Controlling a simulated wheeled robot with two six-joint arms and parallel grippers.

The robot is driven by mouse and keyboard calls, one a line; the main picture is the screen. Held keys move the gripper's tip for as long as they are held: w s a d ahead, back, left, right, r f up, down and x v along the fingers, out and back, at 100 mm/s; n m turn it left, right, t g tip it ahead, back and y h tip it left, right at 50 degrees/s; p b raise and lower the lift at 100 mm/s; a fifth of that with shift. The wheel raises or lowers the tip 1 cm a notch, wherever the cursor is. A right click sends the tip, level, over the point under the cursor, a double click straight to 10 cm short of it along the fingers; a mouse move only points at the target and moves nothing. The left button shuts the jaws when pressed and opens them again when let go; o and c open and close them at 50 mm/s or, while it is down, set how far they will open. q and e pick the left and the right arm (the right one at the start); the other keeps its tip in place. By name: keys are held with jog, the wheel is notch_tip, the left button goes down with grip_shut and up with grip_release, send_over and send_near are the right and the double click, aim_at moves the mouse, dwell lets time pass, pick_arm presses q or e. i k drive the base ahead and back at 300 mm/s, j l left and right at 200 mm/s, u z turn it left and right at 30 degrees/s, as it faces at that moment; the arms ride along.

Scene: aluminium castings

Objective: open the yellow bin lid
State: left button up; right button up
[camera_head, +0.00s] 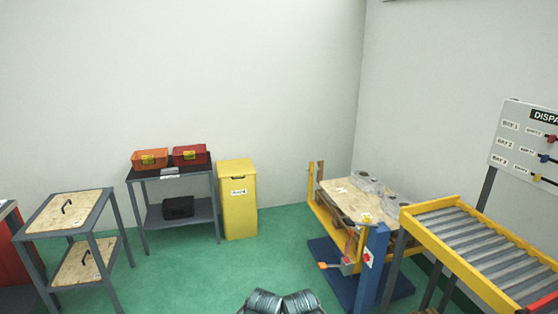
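The yellow bin (239,212) stands on the floor against the back wall, left of centre in the head view. Its yellow lid (237,168) lies flat over the top and looks closed. A white label with dark writing is on the front; I cannot read it clearly. The inside of the bin is hidden. Two dark rounded metal parts at the bottom centre edge look like parts of my own arms. Neither gripper's fingers show, and nothing of mine is near the bin.
A wooden-topped cart (85,206) is further left. Green floor (250,265) before the bin is clear.

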aim_at(239, 166)
jog(key=i+j+z, duration=0.45)
jog(key=i+z, duration=0.15)
jog(key=i+j+z, duration=0.1)
jog(key=i+j, duration=0.25)
jog(key=i+j+z, duration=0.15)
jog(key=i+j, duration=0.15)
jog(key=j, duration=0.15)
jog(key=i+j+z, duration=0.1)
jog(key=i+j, duration=0.2)
jog(key=j, duration=0.15)
jog(key=i+j+z, duration=0.1)
jog(key=i+j, duration=0.15)
jog(key=j, duration=0.25)
jog(key=i+j, duration=0.2)
jog(key=j, duration=0.15)
jog(key=i+j, duration=0.25)
jog(key=j, duration=0.15)
jog(key=i+j, duration=0.2)
jog(key=j, duration=0.15)
jog(key=i+j, duration=0.2)
jog(key=j, duration=0.2)
jog(key=i+j, duration=0.25)
jog(key=j+z, duration=0.05)
jog(key=j, duration=0.05)
